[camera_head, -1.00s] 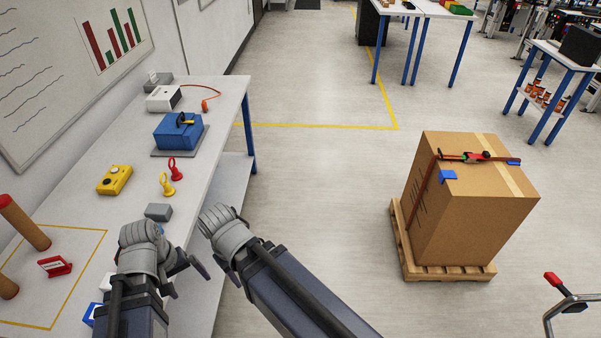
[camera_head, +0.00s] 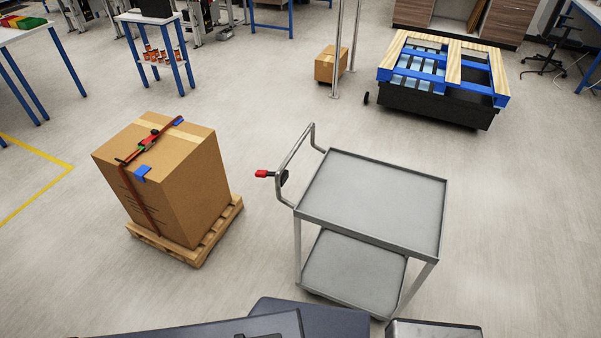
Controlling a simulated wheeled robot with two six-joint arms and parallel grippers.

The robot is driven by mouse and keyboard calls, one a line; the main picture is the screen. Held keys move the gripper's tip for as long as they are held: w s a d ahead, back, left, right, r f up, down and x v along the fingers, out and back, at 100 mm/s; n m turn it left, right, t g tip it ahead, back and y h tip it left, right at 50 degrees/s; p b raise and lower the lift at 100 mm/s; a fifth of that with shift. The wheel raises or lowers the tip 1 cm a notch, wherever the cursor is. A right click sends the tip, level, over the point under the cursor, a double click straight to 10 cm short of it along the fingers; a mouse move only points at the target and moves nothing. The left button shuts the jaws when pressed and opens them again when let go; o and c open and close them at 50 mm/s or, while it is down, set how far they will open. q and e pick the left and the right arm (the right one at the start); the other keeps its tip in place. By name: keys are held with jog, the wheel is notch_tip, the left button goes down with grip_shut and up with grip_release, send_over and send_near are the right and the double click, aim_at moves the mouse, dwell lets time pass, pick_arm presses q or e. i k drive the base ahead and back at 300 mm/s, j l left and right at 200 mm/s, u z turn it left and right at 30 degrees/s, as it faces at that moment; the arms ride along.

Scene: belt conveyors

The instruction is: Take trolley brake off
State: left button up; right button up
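A grey two-shelf metal trolley (camera_head: 375,198) stands on the floor right of centre, its shelves empty. Its bent tube handle (camera_head: 297,157) rises at its left end. A red-tipped lever (camera_head: 262,173) with a dark pivot sticks out to the left from the handle; this looks like the brake lever. The trolley's wheels are mostly hidden. Dark parts of my own arms show along the bottom edge, in front of the trolley. Neither of my grippers shows, and nothing of mine touches the lever.
A large strapped carton (camera_head: 166,180) on a wooden pallet (camera_head: 218,232) stands left of the trolley, with a floor gap between. A blue and black crate unit (camera_head: 440,100) and a small carton (camera_head: 330,66) are behind. Floor to the right is clear.

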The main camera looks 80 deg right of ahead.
aim_at(260, 174)
jog(key=z, duration=2)
jog(key=j+z, duration=0.1)
jog(key=z, duration=0.3)
jog(key=j+z, duration=0.15)
jog(key=z, duration=0.3)
jog(key=j, duration=0.5)
